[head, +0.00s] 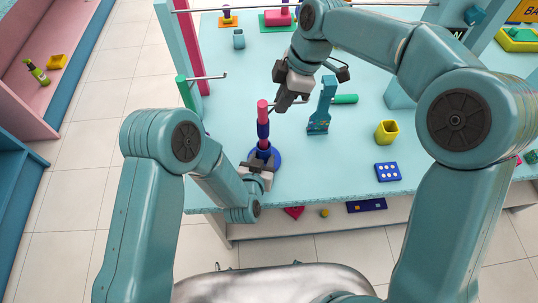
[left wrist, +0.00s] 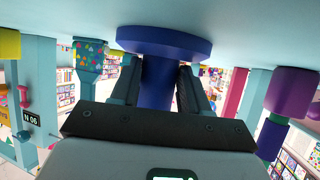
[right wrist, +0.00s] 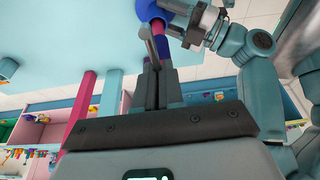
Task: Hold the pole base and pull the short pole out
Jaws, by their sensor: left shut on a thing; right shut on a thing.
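The pole base (head: 275,157) is a blue disc with a short blue socket, standing near the table's front edge. The short pole (head: 263,130), banded pink and blue, stands upright in it. My left gripper (head: 263,162) is shut on the base's socket; the left wrist view shows the blue disc (left wrist: 165,42) and the socket between the fingers (left wrist: 160,85).
A teal upright piece (head: 322,108) and a green cylinder (head: 345,99) are right of the pole. A yellow cup (head: 387,133) and a blue tile with white dots (head: 388,172) are farther right. A green post with a metal rod (head: 185,92) stands at the left table edge.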

